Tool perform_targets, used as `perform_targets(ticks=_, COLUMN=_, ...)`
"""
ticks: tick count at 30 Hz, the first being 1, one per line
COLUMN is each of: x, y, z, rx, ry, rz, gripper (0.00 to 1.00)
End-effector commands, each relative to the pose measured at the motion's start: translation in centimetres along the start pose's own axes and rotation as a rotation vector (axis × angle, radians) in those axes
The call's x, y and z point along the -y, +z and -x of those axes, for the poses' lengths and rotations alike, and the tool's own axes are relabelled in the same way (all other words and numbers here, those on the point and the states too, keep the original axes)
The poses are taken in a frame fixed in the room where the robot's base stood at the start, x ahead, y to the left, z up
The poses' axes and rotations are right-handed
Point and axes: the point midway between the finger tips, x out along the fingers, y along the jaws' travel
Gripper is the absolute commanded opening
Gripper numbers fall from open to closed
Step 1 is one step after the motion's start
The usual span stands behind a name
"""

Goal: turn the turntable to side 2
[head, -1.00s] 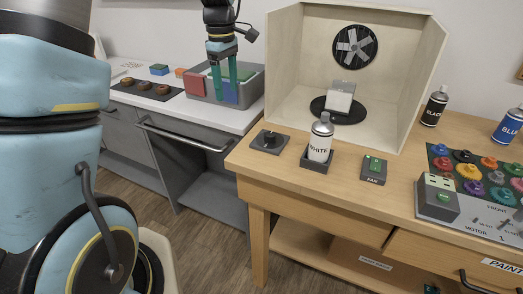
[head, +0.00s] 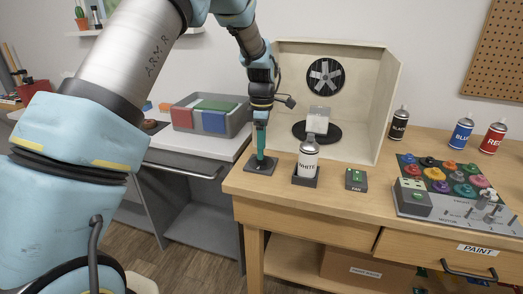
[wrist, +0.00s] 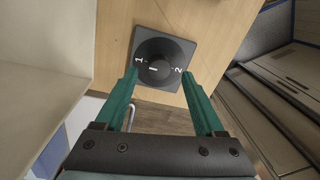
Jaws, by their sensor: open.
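The black turntable (head: 340,134) is a round disc inside the paint booth, with a pale upright panel (head: 318,117) on it. A black square dial box (head: 262,164) sits at the left front of the wooden bench. In the wrist view the dial (wrist: 163,61) has a round knob with a white mark, and labels 1 on the left and 2 on the right. I cannot tell surely which label the mark points at. My gripper (head: 260,158) points down over the dial box. In the wrist view its green fingers (wrist: 162,98) are open and empty, spread to either side of the dial.
A white spray can (head: 308,160) in a dark holder stands just right of the dial box. The fan switch (head: 356,180) is further right. The booth's left wall (wrist: 55,45) is close in the wrist view. A grey bin (head: 232,125) stands on the left counter.

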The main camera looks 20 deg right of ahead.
Motion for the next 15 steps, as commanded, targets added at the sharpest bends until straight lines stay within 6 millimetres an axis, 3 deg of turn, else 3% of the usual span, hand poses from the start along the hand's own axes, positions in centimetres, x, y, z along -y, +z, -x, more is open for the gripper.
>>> perform_targets(ticks=6, x=0.0, y=-0.1, z=-2.3, rx=-0.001, ry=-0.001, rz=0.001, gripper=0.71)
perform_targets(ticks=15, x=0.0, y=0.0, z=-2.8, rx=0.000, ry=0.001, rz=0.000, gripper=0.71)
